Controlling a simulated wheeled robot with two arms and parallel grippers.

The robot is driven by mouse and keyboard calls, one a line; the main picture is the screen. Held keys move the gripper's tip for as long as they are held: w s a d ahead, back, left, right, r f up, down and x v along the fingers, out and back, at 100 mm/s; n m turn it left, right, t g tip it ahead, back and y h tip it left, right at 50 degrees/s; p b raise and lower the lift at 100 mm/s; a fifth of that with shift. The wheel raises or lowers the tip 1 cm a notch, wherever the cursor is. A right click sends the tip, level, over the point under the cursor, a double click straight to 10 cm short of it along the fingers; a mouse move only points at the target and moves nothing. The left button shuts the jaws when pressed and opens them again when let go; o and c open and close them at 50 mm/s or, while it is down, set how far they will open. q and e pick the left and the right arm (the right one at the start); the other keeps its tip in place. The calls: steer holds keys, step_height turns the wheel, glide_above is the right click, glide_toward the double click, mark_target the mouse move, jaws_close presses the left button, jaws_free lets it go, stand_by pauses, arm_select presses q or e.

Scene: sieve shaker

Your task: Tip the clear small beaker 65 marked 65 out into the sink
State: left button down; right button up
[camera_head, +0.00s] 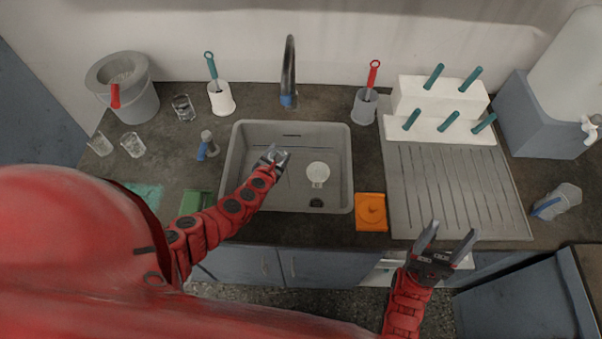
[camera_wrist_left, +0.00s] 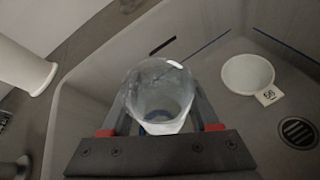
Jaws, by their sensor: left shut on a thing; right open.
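My left gripper (camera_head: 275,157) is over the left half of the grey sink (camera_head: 240,150). It is shut on a clear beaker (camera_wrist_left: 160,95), which stands between its fingers in the left wrist view with its open mouth showing. In the head view the beaker is mostly lost against the gripper. I cannot read its marking or tell surely whether anything is in it. The gripper (camera_wrist_left: 160,120) and beaker appear above the sink floor. My right gripper (camera_head: 450,240) is open and empty in front of the counter, below the draining board.
A round white dish (camera_head: 317,172) with a number tag lies in the sink, near the drain (camera_head: 316,203). The tap (camera_head: 289,75) rises behind the sink. An orange block (camera_head: 371,211) lies at its right front. Glasses (camera_head: 132,145) and a bucket (camera_head: 128,90) stand at left.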

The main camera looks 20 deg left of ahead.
arm_select(q)
steer(key=shift+s+d+r+m+t+y+b, duration=0.15)
steer(key=shift+d+r+m+t+y+b, duration=0.15)
steer(key=shift+d+m+y, duration=0.25)
steer(key=shift+s+d+r+m+t+y+b, duration=0.1)
steer(key=shift+s+d+r+m+t+y, duration=0.1)
steer(key=shift+d+r+m+y, duration=0.35)
stand_by(1.6)
steer(key=shift+d+r+m+p, duration=0.2)
steer(key=shift+r+m, duration=0.1)
steer(key=shift+r, duration=0.2)
steer(key=shift+d+r+m+p, duration=0.15)
steer(key=shift+r+m, duration=0.15)
steer(key=shift+r, duration=0.2)
stand_by(0.4)
steer(key=shift+a+r+m+t+y+b, duration=0.15)
steer(key=shift+r+m+t+y+b, duration=0.2)
steer(key=shift+m+t+y+b, duration=0.2)
stand_by(0.8)
steer(key=shift+r+m+t, duration=0.35)
steer(key=shift+r+m, duration=0.4)
steer(key=shift+r, duration=0.45)
steer(key=shift+r+m+t+y+b, duration=0.3)
steer(key=shift+m+t+y, duration=0.1)
steer(key=shift+m, duration=0.2)
stand_by(0.7)
